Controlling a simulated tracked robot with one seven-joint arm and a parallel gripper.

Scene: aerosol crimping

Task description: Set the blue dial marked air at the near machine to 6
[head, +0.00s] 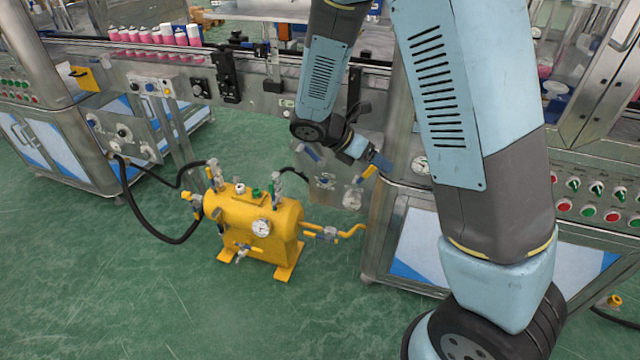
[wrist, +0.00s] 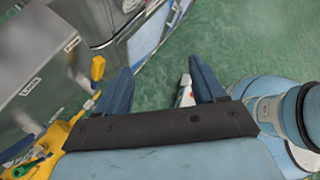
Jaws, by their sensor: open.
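My gripper (head: 346,160) is open and empty, with its blue fingers spread in front of a grey valve panel (head: 338,188) on the near machine (head: 400,235). In the wrist view the fingers of my gripper (wrist: 162,85) point past the grey panel (wrist: 35,75), which lies to their left. The panel carries small labels too blurred to read and several metal fittings at its edge. I cannot pick out a blue dial marked air on it; my gripper covers part of this panel in the head view. A round gauge (head: 420,165) sits beside my arm.
A yellow tank (head: 255,225) with a gauge and hoses stands on the green floor (head: 130,300) left of the near machine. A button panel (head: 600,200) lies right of my arm. A conveyor with pink and white cans (head: 150,36) runs behind.

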